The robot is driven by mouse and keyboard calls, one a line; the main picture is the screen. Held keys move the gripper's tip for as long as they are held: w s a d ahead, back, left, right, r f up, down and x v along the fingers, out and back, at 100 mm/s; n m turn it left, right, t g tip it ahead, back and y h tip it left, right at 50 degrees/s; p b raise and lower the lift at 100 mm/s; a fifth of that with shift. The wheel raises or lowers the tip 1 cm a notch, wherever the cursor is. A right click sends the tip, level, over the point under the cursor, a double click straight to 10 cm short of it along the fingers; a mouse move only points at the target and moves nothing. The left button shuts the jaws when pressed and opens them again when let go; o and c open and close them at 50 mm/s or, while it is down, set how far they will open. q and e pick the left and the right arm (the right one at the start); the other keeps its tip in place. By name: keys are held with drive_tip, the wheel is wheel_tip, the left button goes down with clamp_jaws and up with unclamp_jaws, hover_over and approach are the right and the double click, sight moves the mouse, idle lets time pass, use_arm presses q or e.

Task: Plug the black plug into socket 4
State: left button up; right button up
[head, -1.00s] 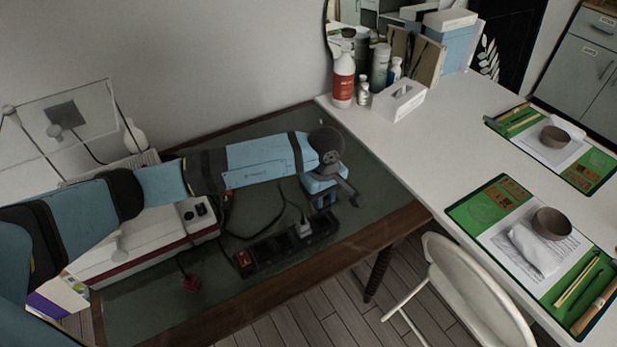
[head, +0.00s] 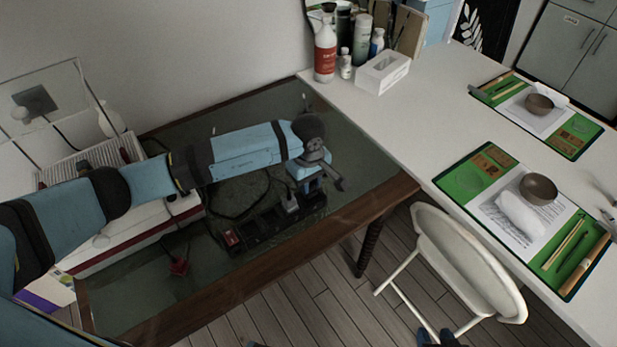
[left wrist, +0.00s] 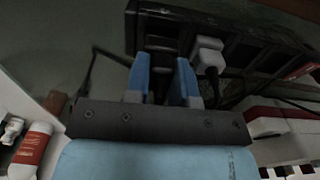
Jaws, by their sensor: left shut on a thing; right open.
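A black power strip (head: 262,236) lies on the dark green table mat, with a red switch (head: 232,238) at its left end. A grey-white plug (head: 289,201) sits in it; this plug also shows in the left wrist view (left wrist: 208,55). My left gripper (head: 312,192) is over the strip's right end. In the left wrist view, its blue fingers (left wrist: 161,82) are shut on the black plug (left wrist: 160,68), right at the strip. The fingers and dark colours hide whether the plug is seated. The socket numbers are not readable.
A white device (head: 125,235) stands further left. Loose black cables lie behind the strip. A white table (head: 440,120) with place mats and a white chair (head: 460,260) are at the right.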

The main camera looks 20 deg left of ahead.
use_arm(q)
drive_tip(key=shift+f, duration=0.7)
drive_tip(key=shift+f+b, duration=0.1)
drive_tip(key=shift+b, duration=0.3)
idle(0.7)
